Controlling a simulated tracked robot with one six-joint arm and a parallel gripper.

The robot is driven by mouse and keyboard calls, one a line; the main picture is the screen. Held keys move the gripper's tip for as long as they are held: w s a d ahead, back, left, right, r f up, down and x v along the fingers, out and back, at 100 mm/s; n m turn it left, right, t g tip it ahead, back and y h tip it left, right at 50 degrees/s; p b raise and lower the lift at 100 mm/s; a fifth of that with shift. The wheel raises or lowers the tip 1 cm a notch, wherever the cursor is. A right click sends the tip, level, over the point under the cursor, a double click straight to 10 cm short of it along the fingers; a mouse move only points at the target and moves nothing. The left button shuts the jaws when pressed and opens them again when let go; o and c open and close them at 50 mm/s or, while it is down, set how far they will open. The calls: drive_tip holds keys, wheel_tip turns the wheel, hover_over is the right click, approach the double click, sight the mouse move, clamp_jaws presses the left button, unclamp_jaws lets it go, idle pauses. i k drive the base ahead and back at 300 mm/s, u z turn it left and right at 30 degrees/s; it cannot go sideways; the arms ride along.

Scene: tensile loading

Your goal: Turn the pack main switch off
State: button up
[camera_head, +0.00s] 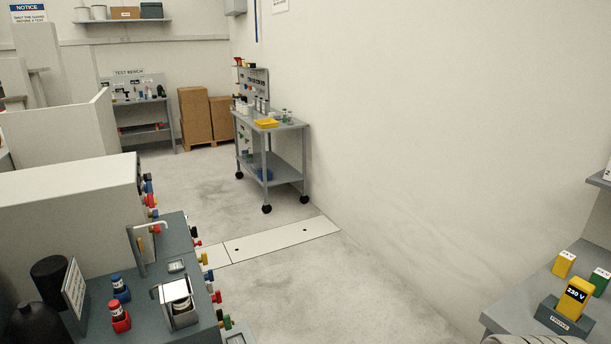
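I cannot tell which part is the pack main switch; no label that I can read names it. A dark grey bench (205,334) at the lower left carries a red capped fitting (120,316), a blue capped fitting (120,288) and a silver box-shaped device (178,302). An upright grey bracket with a pale bent handle (142,242) stands behind them. Several coloured knobs (215,296) line the bench's right edge. A tilted sign (74,288) there is unreadable. My gripper is not in view.
A wheeled cart (271,172) stands by the right wall, with cardboard boxes (196,116) and a test bench (138,108) behind. A yellow 230 V prover (575,298) sits on a grey table (520,304) at the lower right. The floor (280,275) between is clear.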

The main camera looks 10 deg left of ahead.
sight(195, 234)
drive_tip(key=i, duration=3.35)
drive_tip(key=u, duration=2)
